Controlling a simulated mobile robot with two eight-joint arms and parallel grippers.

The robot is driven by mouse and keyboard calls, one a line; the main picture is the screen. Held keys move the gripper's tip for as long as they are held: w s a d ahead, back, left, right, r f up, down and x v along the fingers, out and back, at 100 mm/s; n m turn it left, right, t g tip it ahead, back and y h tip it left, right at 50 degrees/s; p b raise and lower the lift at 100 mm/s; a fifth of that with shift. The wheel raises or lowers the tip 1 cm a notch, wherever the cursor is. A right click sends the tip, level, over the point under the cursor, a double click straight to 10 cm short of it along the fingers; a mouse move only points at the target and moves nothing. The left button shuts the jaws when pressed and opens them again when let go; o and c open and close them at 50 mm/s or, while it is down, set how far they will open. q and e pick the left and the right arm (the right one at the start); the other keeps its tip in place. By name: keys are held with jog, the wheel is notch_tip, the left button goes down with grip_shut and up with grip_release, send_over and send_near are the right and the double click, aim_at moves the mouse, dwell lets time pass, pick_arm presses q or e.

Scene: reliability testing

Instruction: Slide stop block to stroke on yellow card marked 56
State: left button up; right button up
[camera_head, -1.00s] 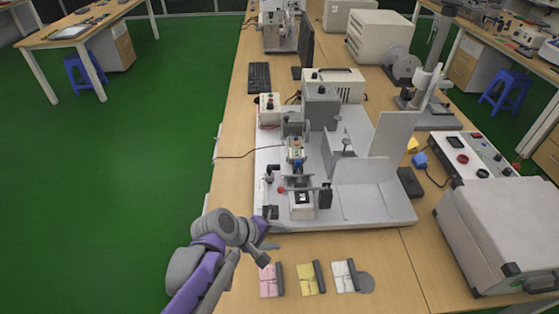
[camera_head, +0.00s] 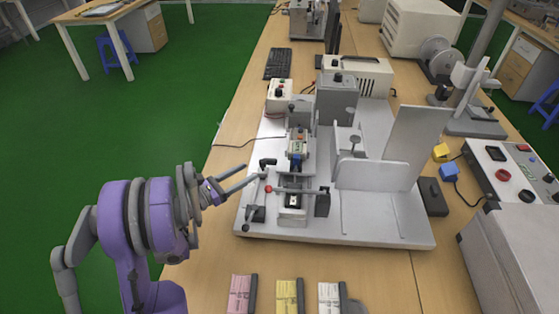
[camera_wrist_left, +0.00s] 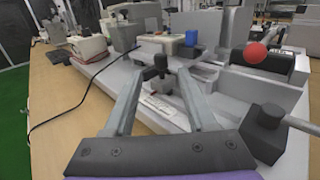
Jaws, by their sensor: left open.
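My left gripper (camera_head: 252,174) is open at the left edge of the grey test rig (camera_head: 385,232). A small black block with a knob (camera_head: 266,163) is just beyond its fingertips; I take it for the stop block. In the left wrist view the black knob (camera_wrist_left: 160,64) shows between the spread fingers (camera_wrist_left: 160,92), with no clear grip on it. A pale marked strip (camera_wrist_left: 165,108) lies below it; its marks are too small to read. The yellow card (camera_head: 287,296) lies on the table in front of the rig, its writing unreadable. My right gripper is not in view.
A pink card (camera_head: 240,294) and a white card (camera_head: 329,297) flank the yellow one. A red-tipped lever (camera_head: 295,190) and a black clamp part (camera_head: 254,213) stand close to my left gripper. A thin cable (camera_head: 232,146) runs off the rig's left side.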

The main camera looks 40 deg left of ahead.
aim_at(263, 168)
pick_arm(q)
jog(key=p+x, duration=0.1)
jog(key=x, duration=0.9)
jog(key=shift+w+d, duration=0.1)
jog(key=shift+w, duration=0.05)
grip_shut()
dwell(1.1)
